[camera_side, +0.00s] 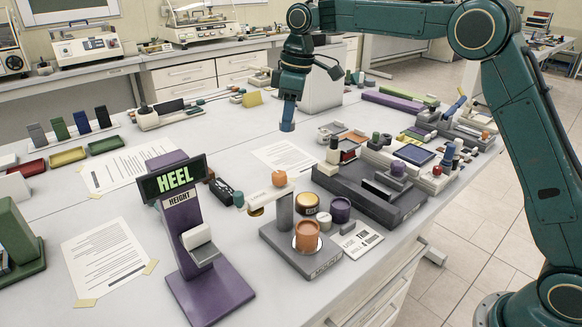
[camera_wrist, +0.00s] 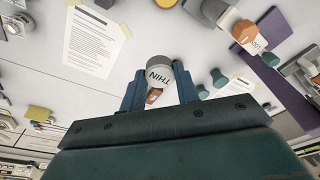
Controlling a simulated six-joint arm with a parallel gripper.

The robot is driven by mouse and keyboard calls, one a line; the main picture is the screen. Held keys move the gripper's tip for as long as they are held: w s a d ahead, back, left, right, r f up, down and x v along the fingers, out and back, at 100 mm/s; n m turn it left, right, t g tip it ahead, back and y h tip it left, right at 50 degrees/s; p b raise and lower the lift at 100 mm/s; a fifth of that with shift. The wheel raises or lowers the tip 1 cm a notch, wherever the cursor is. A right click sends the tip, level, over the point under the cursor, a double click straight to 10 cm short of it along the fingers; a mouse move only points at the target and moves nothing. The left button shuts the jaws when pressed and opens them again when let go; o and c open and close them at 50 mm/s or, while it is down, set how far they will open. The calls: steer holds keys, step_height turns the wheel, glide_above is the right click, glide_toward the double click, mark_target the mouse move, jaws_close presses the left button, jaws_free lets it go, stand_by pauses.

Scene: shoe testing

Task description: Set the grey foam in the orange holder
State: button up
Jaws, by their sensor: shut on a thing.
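My gripper (camera_side: 287,126) hangs pointing down above the middle of the bench. In the wrist view its two blue fingers (camera_wrist: 160,87) are shut on a short grey round piece (camera_wrist: 160,63) with a pale face marked THIN. I take this for the grey foam; in the side view I cannot make it out at the fingertips. An orange tray (camera_side: 353,136) lies to the right. I cannot tell which is the orange holder.
The purple HEEL HEIGHT stand (camera_side: 207,245) rises at front left. A post with an orange knob (camera_side: 279,178) stands behind the orange cup. A dark grey fixture (camera_side: 365,190) and small parts crowd the right. A paper sheet (camera_side: 285,156) lies flat below my gripper.

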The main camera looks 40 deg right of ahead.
steer(key=shift+s+f, duration=0.2)
steer(key=shift+f, duration=0.2)
steer(key=s+d+f+m, duration=0.1)
steer(key=s+f+m, duration=0.1)
steer(key=s+f, duration=0.1)
steer(key=s+d+f+m, duration=0.1)
steer(key=s+f+m, duration=0.2)
steer(key=s+f, duration=0.1)
steer(key=s+d+f+m+h, duration=0.1)
steer(key=s+f+m, duration=0.1)
steer(key=s+f, duration=0.2)
steer(key=shift+d, duration=0.35)
steer(key=s+a+r+n, duration=0.2)
steer(key=a+r+n, duration=0.1)
steer(key=a, duration=0.3)
steer(key=s+a+r+n+y, duration=0.1)
steer(key=s+a+r+n, duration=0.1)
steer(key=a, duration=0.4)
steer(key=shift+s+r+n, duration=0.4)
steer(key=shift+r+n, duration=0.15)
steer(key=shift+n, duration=0.55)
steer(key=shift+f, duration=0.25)
steer(key=shift+f, duration=2.65)
steer(key=shift+f, duration=0.8)
